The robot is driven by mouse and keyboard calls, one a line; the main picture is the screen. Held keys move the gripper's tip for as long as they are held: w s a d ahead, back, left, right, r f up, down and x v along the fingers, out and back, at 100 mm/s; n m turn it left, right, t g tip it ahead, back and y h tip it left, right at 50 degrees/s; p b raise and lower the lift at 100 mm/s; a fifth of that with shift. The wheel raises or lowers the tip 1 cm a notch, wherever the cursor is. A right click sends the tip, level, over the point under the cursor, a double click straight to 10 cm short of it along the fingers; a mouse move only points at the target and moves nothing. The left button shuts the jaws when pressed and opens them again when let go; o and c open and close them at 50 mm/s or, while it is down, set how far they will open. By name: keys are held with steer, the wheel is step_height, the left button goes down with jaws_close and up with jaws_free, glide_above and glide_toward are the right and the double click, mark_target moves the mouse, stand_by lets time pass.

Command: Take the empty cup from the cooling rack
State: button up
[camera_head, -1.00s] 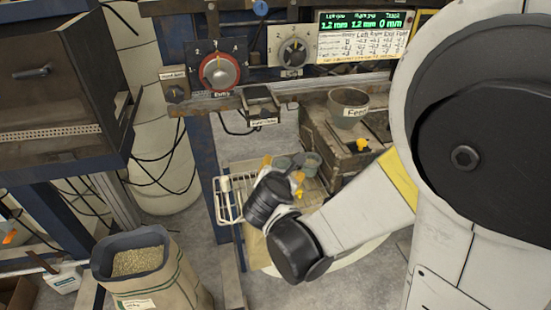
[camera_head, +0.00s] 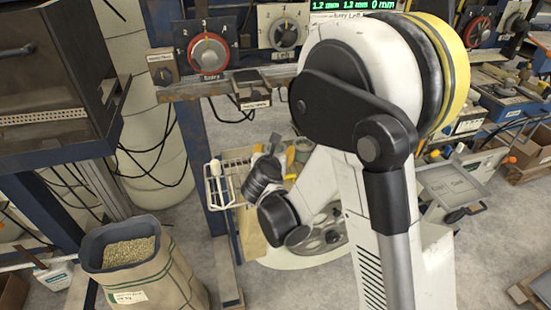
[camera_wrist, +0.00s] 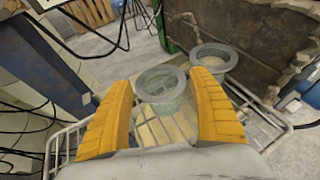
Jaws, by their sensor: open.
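The cooling rack is a white wire basket (camera_head: 226,188), left of my wrist in the head view; its wires (camera_wrist: 52,150) also show in the wrist view. A grey-green round cup (camera_wrist: 162,92) stands on the rack, its open mouth facing up, between and just beyond my fingertips. A second similar cup (camera_wrist: 214,62) stands behind it to the right. I cannot tell for certain what either holds. My gripper (camera_wrist: 161,80) is open, its two yellow fingers on either side of the nearer cup, with no clear contact. In the head view my wrist and arm mostly hide the gripper.
A rusty, rough-edged box (camera_wrist: 245,35) stands close behind the cups. A blue post (camera_wrist: 55,75) and hanging black cables are at the left. In the head view, a sack of pellets (camera_head: 130,253) stands on the floor, left of the rack.

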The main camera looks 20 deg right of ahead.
steer(key=shift+x, duration=0.8)
steer(key=shift+s, duration=0.1)
steer(key=c, duration=0.9)
steer(key=shift+r, duration=0.1)
